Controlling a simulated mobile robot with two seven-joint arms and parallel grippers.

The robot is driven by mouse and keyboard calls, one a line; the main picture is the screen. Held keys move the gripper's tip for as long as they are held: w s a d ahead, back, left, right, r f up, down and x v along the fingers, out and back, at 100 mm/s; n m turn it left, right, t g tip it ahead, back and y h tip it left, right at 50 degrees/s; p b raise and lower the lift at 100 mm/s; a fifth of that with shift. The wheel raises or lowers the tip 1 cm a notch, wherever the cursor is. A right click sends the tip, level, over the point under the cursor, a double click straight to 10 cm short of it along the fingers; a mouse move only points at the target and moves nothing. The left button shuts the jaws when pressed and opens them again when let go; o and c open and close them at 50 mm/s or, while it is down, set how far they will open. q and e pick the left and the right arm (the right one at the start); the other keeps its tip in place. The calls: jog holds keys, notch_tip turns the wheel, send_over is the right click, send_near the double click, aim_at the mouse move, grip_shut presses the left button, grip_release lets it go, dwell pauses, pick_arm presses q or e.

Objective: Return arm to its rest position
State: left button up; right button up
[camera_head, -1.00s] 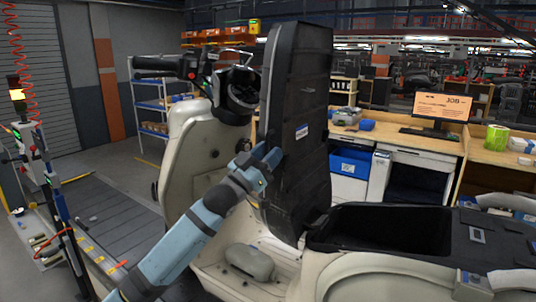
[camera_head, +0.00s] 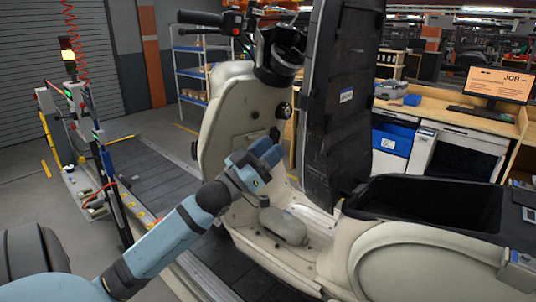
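My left arm comes in from the lower left, and its blue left gripper (camera_head: 262,153) points up and right. It is in front of the cream scooter body (camera_head: 235,125), left of the raised black seat (camera_head: 340,110). A strip of background shows between gripper and seat, so they look apart. The fingers look spread with nothing between them, though they are small in view. The seat stands upright at the front edge of the open black storage bin (camera_head: 430,205). My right gripper is not in view.
The scooter stands on a dark slat conveyor (camera_head: 150,180). A wooden workbench (camera_head: 440,112) with a blue bin (camera_head: 392,138) and a monitor (camera_head: 498,84) is behind right. The handlebar (camera_head: 210,20) juts out above.

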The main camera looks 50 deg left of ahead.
pick_arm(q)
jog(key=shift+s+f, duration=0.1)
jog(key=shift+s, duration=0.1)
dwell(0.5)
jog(key=s+d+f+n+g+y+p, duration=0.1)
jog(key=s+d+f+g+p, duration=0.3)
jog(key=f, duration=0.7)
jog(key=w+d+f+n+g+y+p, duration=0.15)
jog(key=d+f, duration=0.35)
jog(key=f, duration=0.6)
jog(key=s+d+f+m+g+p, duration=0.2)
jog(key=s+d+f+g+p, duration=0.2)
jog(key=s+d+f, duration=1)
jog(key=s+d+g, duration=0.1)
jog(key=d+g, duration=0.1)
jog(key=g, duration=0.1)
jog(key=shift+f+h+p, duration=0.35)
jog(key=shift+f+p, duration=0.05)
